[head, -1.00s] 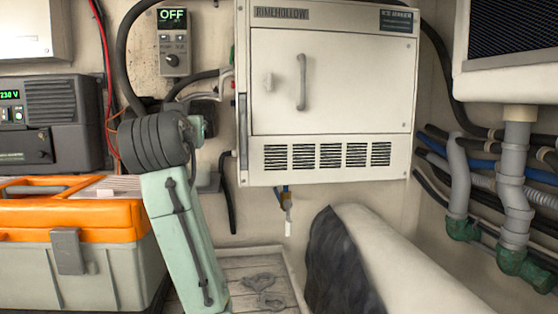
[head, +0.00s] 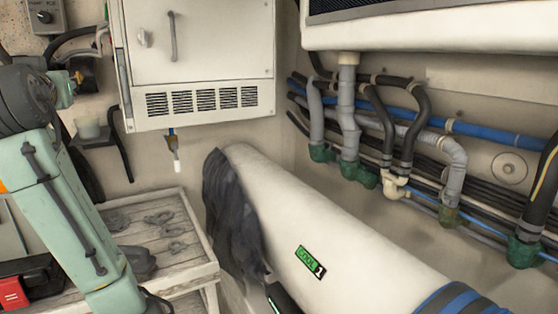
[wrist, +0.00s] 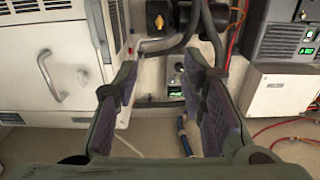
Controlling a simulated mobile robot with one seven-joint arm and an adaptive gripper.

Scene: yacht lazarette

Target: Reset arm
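My gripper (wrist: 158,95) shows in the wrist view with its two dark, purple-padded fingers well apart. It is open, with nothing between the pads. Beyond the gap I see a wall with hoses and a small control box with a green-lit display. In the head view only my mint-green arm links show, at the left edge. My gripper is not visible there, and the lower end of the arm runs out of the bottom of the picture.
The white ice maker (head: 200,62) hangs on the wall; its handle also shows in the wrist view (wrist: 48,75). A wooden shelf (head: 186,278) holds several grey metal pieces. A large white cylinder (head: 345,235) lies beside it. Pipes and hoses (head: 400,130) line the right wall.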

